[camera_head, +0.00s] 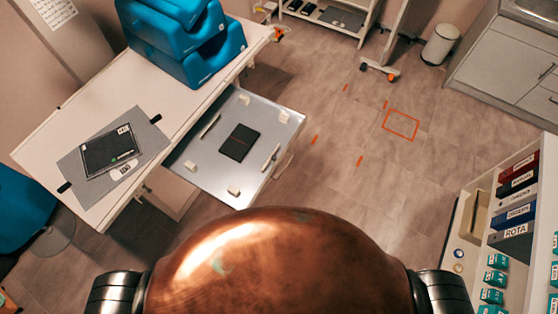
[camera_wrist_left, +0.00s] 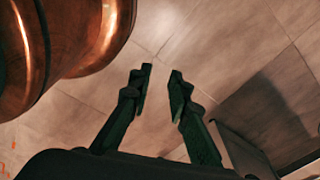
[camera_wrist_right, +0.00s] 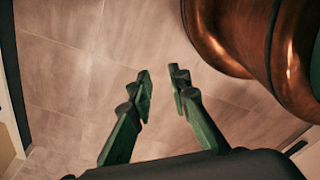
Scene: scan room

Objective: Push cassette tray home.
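The cassette tray (camera_head: 205,168) is a flat grey tray pulled out from under the white table. It has several small pale blocks near its edges and a handle on its right side. A dark cassette (camera_head: 240,142) lies flat near its middle. My left gripper (camera_wrist_left: 160,84) shows in the left wrist view with its fingers apart and nothing between them, above bare floor. My right gripper (camera_wrist_right: 162,83) shows in the right wrist view with its fingers apart and empty, also above bare floor. Neither gripper shows in the head view, and neither touches the tray.
The white table (camera_head: 98,80) bears blue foam blocks (camera_head: 185,35) and a grey mat (camera_head: 75,165) with a dark panel (camera_head: 109,154). A shelf unit (camera_head: 470,210) with binders stands at the right. The floor (camera_head: 345,185) right of the tray is clear.

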